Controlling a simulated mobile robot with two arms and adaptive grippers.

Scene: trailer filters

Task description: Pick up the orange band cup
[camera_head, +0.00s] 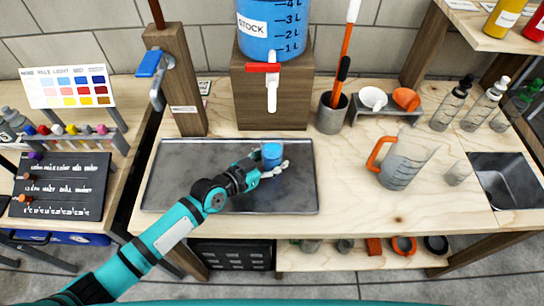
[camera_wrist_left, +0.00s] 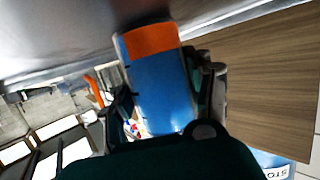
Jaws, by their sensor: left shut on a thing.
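The orange band cup (camera_wrist_left: 155,85) fills the middle of the left wrist view, with an orange band near its base and blue above it. In the head view the cup (camera_head: 271,155) shows as a small blue-filled cup, upright over the grey metal tray (camera_head: 180,160). My left gripper (camera_head: 266,170) is shut on the cup, with a finger on each side of it; the fingers also show in the left wrist view (camera_wrist_left: 165,95). I cannot tell whether the cup's base touches the tray. My right gripper is not in view.
A blue stock tank (camera_head: 272,35) with a red-handled tap (camera_head: 270,85) stands on a wooden block (camera_head: 270,110) just behind the tray. A post with a blue lever (camera_head: 152,62) stands at the left. A jug (camera_head: 403,160) stands right, with clear wood between it and the tray.

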